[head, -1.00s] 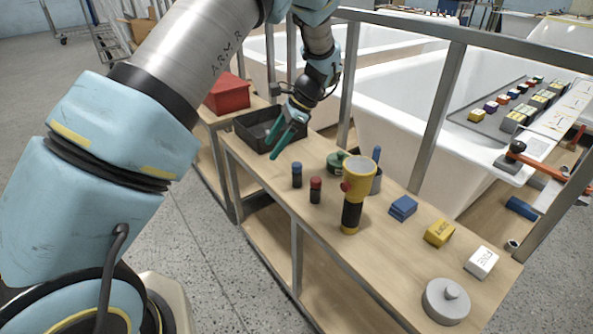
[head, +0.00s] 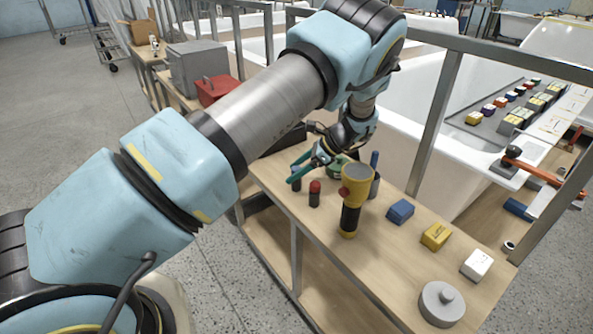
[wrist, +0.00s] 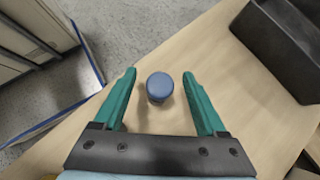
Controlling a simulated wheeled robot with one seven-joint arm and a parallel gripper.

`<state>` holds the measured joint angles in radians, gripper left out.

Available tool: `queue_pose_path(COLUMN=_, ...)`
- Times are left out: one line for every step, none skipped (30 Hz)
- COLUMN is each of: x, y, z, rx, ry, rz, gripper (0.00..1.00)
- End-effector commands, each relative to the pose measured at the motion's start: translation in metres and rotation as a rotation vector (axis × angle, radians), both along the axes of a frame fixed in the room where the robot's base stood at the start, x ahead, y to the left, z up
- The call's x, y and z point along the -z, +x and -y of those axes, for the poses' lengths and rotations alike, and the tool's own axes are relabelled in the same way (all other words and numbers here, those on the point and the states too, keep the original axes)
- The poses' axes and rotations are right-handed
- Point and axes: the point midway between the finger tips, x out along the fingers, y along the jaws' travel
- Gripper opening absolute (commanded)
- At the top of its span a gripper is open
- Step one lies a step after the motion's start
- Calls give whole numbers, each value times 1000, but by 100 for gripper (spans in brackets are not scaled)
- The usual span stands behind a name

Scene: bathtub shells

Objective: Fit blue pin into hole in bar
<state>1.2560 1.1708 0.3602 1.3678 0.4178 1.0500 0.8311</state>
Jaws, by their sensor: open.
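The blue pin, a dark upright cylinder with a blue top (wrist: 159,86), stands on the wooden bench. In the wrist view its top lies between the two teal fingers of my gripper (wrist: 159,73), with a gap on each side. In the head view my gripper (head: 292,173) is low over the bench at the pin and hides much of it. My gripper is open and holds nothing. I cannot make out the bar with the hole for certain in either view.
A red-topped pin (head: 314,194) and a yellow flashlight (head: 352,200) stand close by. Blue (head: 400,211), yellow (head: 436,236) and white (head: 477,265) blocks and a grey lidded disc (head: 442,303) line the bench. A black bin (wrist: 284,45) is near my gripper.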

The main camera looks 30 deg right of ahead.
Motion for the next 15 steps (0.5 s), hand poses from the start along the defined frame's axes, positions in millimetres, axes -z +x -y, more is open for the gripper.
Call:
queue_pose_path(x=2, y=3, z=-6, rx=-1, ry=4, rz=-1, gripper=74)
queue_pose_path(x=6, y=5, z=-9, rx=-2, ry=4, rz=0, gripper=74)
queue_pose_path(x=10, y=7, z=-12, rx=-2, ry=4, rz=0, gripper=74)
queue_pose_path(x=13, y=8, z=-13, rx=-3, ry=2, rz=0, gripper=74)
queue_pose_path(x=15, y=9, z=-15, rx=-2, ry=1, rz=0, gripper=74)
queue_pose_path(x=17, y=10, z=-16, rx=-2, ry=1, rz=0, gripper=74)
queue_pose_path(x=18, y=11, z=-17, rx=-2, ry=1, rz=0, gripper=74)
queue_pose_path(x=19, y=11, z=-17, rx=-1, ry=1, rz=1, gripper=74)
queue_pose_path(x=20, y=11, z=-18, rx=-1, ry=0, rz=0, gripper=74)
queue_pose_path(x=20, y=11, z=-18, rx=-1, ry=0, rz=0, gripper=74)
queue_pose_path(x=21, y=11, z=-17, rx=-1, ry=0, rz=0, gripper=74)
queue_pose_path(x=21, y=11, z=-17, rx=-1, ry=0, rz=0, gripper=74)
queue_pose_path(x=20, y=11, z=-17, rx=-1, ry=0, rz=0, gripper=74)
queue_pose_path(x=20, y=11, z=-17, rx=-1, ry=0, rz=0, gripper=74)
queue_pose_path(x=20, y=11, z=-17, rx=-1, ry=0, rz=1, gripper=70)
